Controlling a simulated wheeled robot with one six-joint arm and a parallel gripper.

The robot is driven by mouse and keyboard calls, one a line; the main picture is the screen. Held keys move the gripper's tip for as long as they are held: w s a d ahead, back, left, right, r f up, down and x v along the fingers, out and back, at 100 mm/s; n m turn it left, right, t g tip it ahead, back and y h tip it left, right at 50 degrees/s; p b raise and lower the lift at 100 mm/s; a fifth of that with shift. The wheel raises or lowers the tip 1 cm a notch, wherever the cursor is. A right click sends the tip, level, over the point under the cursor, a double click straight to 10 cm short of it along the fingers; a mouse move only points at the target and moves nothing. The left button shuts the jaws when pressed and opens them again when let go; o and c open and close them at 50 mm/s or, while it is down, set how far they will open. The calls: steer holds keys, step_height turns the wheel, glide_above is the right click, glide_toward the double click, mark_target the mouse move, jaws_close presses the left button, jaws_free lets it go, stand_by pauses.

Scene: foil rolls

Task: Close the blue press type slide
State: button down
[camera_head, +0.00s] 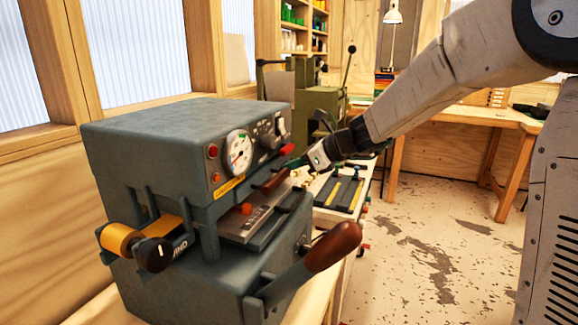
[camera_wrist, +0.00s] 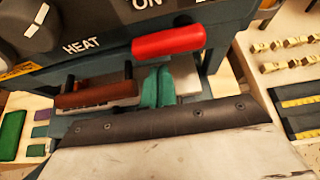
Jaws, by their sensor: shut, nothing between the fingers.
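The blue press (camera_head: 150,150) is a blue-grey machine with a dial, standing on the bench at left in the head view. Its type slide (camera_head: 270,181) appears as a brown wooden grip under the upper body. In the wrist view the slide's brown grip (camera_wrist: 95,95) sits on a pale metal strip, left of my fingers. My gripper (camera_head: 295,163) reaches in from the right to the press front. It is shut and empty, its green fingertips (camera_wrist: 157,86) together beside the grip. I cannot tell whether they touch the slide. How far the slide stands out is unclear.
A red handle (camera_wrist: 170,40) projects just above my fingers. A lower plate with an orange knob (camera_head: 246,208) and a large brown-handled lever (camera_head: 333,246) stick out in front. Trays of type (camera_head: 340,193) lie right of the press. Open floor lies farther right.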

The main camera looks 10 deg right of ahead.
steer(key=d+f+v, duration=0.1)
steer(key=v, duration=1.1)
steer(key=s+d+f+n+g+h, duration=0.1)
steer(key=s+f+n+h, duration=0.3)
steer(key=s+n, duration=0.8)
steer(key=s+d+f+n+g+h, duration=0.1)
steer(key=s+f+n+g+h, duration=0.3)
steer(key=s+n, duration=0.8)
steer(key=s+h, duration=0.1)
steer(key=s, duration=0.9)
steer(key=shift+n+h, duration=0.4)
steer(key=shift+s+f, duration=0.1)
steer(key=shift+g, duration=0.3)
